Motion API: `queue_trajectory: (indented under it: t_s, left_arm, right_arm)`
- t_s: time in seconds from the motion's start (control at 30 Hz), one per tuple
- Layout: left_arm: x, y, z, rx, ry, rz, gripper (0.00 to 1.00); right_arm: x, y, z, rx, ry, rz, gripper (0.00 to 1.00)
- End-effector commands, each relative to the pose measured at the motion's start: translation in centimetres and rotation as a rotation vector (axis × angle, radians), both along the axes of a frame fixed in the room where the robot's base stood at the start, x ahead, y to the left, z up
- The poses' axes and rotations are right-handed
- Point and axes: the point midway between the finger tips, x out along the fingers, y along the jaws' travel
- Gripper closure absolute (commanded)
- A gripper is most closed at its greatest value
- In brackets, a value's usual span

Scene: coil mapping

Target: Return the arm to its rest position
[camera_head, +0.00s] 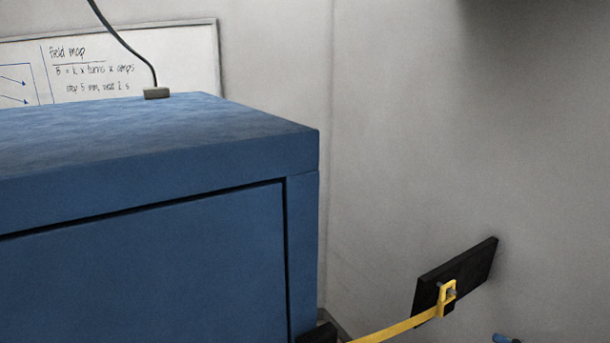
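Neither of my grippers nor any arm of mine can be made out in the head view. A large blue cabinet (150,250) with a flat top fills the left and middle of the picture. Only its upper part shows, and a dark seam outlines a front panel.
A yellow strap (395,328) runs up to a buckle on a black wall plate (456,279) at right. A cable ends in a small block (157,93) on the cabinet top. A whiteboard (180,60) hangs behind. Small dark and blue pieces at the bottom edge are cut off.

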Motion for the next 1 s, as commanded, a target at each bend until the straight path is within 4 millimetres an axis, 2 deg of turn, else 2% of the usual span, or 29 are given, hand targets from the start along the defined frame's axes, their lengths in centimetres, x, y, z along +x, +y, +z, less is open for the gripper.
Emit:
queue_trajectory:
  t_s: [0.07,0.27,0.47,0.67,0.9,1.0]
  left_arm:
    - [0.8,-0.2,0.0,-0.003,-0.011,0.001,0.47]
    - [1.2,-0.5,0.1,-0.006,-0.019,0.001,0.47]
    - [1.9,-1.2,0.1,-0.015,-0.028,0.004,0.47]
    - [1.7,-1.1,0.1,-0.014,-0.026,0.003,0.47]
    - [0.7,-0.5,0.0,-0.006,-0.01,0.001,0.47]
    - [0.7,-0.5,0.0,-0.006,-0.01,0.001,0.47]
  right_arm:
    - [-0.2,0.4,-0.8,-0.004,0.017,0.005,0.23]
    - [-1.2,1.7,-3.5,-0.023,0.086,0.019,0.23]
    - [-2.7,3.6,-7.4,-0.054,0.186,0.035,0.23]
    - [-5.5,6.4,-13.1,-0.108,0.35,0.046,0.23]
    - [-10.8,10.5,-21.0,-0.221,0.639,-0.017,0.23]
    - [-12.5,11.2,-22.8,-0.271,0.733,-0.079,0.23]
